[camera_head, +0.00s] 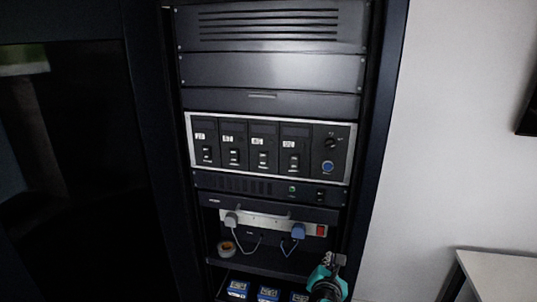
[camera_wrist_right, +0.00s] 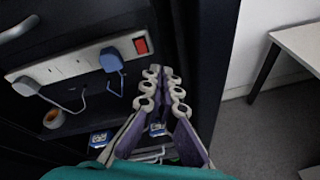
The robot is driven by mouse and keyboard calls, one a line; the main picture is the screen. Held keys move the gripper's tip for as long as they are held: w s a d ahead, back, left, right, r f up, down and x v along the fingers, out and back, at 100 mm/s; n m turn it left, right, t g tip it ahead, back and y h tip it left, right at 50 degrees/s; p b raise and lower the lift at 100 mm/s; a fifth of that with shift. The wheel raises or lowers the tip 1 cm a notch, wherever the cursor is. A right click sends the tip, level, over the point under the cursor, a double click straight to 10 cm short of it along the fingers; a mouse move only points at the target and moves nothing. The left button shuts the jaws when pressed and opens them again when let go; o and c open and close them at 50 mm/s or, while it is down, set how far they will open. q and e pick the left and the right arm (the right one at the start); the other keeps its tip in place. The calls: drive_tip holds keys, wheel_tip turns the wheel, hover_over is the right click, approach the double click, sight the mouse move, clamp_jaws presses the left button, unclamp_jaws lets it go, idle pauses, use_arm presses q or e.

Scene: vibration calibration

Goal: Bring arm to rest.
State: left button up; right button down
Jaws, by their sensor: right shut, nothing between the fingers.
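My right gripper (camera_head: 334,262) is at the bottom of the head view, in front of the lower right part of the equipment rack (camera_head: 372,160). In the right wrist view the two fingers of the right gripper (camera_wrist_right: 163,75) are together at the tips, with nothing between them. The gripper is apart from the power strip (camera_wrist_right: 80,65), which lies to its left. My left gripper is not in view.
The rack holds a module panel (camera_head: 270,147) with several switches and a blue button (camera_head: 327,167). A grey plug and a blue plug (camera_head: 298,232) sit in the strip, beside a red switch (camera_head: 320,230). A tape roll (camera_head: 226,248) lies on a shelf. A white table (camera_head: 500,272) stands right.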

drive_tip(key=s+a+f+m+g+y+b, duration=0.1)
drive_tip(key=s+f+m, duration=0.4)
drive_tip(key=s+m, duration=0.5)
drive_tip(key=s+f+m+g+y+b, duration=0.2)
drive_tip(key=s+f+m+g, duration=0.3)
drive_tip(key=s+m, duration=0.6)
drive_tip(key=m+y, duration=0.1)
drive_tip(key=m, duration=0.5)
drive_tip(key=shift+s+a+g+y, duration=0.3)
drive_tip(key=shift+a, duration=0.05)
